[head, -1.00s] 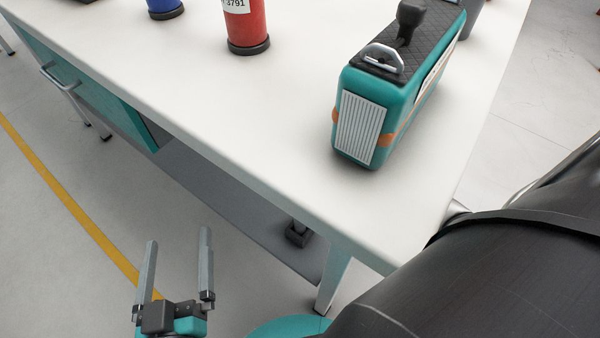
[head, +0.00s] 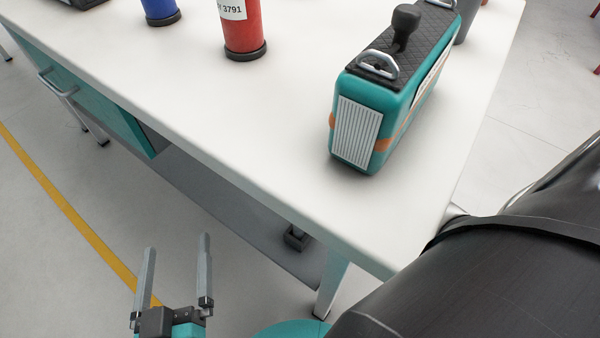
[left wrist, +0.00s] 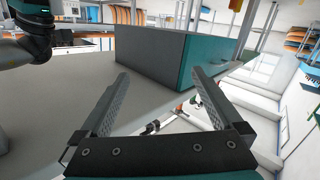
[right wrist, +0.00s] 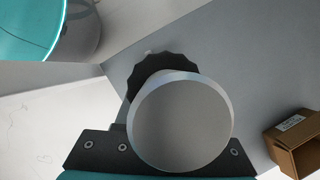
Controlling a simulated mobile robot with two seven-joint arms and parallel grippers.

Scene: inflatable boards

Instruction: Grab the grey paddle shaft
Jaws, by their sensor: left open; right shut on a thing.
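In the right wrist view, my right gripper (right wrist: 180,135) is shut on a grey round-ended thing (right wrist: 182,122). Its flat end faces the camera and hides the fingers. It looks like the grey paddle shaft seen end-on, but its length is hidden. A black scalloped part (right wrist: 150,72) shows just behind it. In the head view, my right gripper is out of sight beyond the black arm. My left gripper (head: 175,270) is open and empty, low in front of the table; its parted fingers also show in the left wrist view (left wrist: 160,85).
The white table (head: 255,120) carries a teal pump case (head: 375,115), a red cylinder (head: 243,30), a blue cylinder (head: 160,8) and a grey object (head: 468,24) partly behind the case. The table's front middle is clear. A brown box (right wrist: 298,145) shows in the right wrist view.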

